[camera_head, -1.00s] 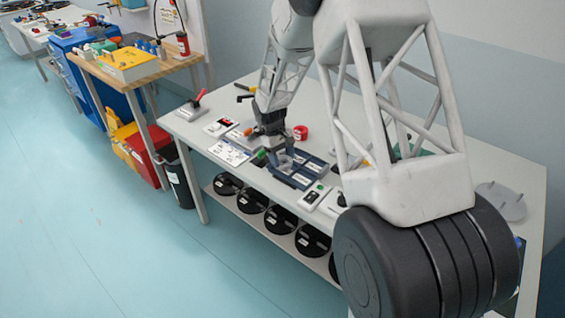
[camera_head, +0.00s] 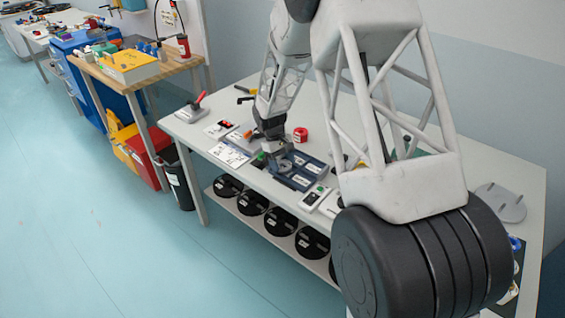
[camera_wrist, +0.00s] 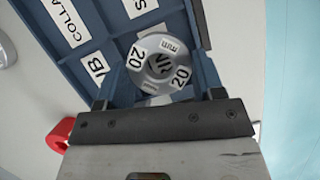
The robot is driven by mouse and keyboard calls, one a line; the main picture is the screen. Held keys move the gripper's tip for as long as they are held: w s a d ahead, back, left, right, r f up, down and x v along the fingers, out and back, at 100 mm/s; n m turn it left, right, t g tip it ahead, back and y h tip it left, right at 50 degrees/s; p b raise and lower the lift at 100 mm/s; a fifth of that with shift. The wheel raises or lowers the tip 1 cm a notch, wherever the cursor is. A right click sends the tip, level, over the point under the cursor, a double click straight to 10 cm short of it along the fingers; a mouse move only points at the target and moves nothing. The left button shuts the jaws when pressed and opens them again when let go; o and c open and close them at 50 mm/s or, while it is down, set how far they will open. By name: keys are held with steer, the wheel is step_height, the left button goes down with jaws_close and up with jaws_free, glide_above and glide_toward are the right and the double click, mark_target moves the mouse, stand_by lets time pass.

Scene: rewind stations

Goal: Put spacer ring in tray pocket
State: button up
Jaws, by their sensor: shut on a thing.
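The spacer ring (camera_wrist: 160,65) is a silver-grey round piece with white "20" and "mm" labels, seen face-on in the wrist view. It lies over or in a compartment of the dark blue tray (camera_wrist: 205,68); I cannot tell whether it touches the bottom. My gripper (camera_wrist: 158,92) is shut on the ring, with the dark palm bar just below it in the picture. In the head view my gripper (camera_head: 276,162) is down at the left part of the blue tray (camera_head: 318,167), and the ring is too small to make out clearly.
A red roll (camera_head: 300,134) stands on the table behind the tray; a red thing also shows in the wrist view (camera_wrist: 60,135). Black reels (camera_head: 281,220) fill the shelf below.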

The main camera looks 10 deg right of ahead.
steer(key=x, duration=0.2)
steer(key=shift+s+a+f, duration=0.15)
steer(key=shift+s+f, duration=0.05)
steer(key=shift+f, duration=0.2)
steer(key=o, duration=0.9)
steer(key=shift+o, duration=0.3)
steer(key=shift+r, duration=0.55)
steer(key=shift+o, duration=0.5)
steer(key=v, duration=1.3)
steer(key=shift+w, duration=0.3)
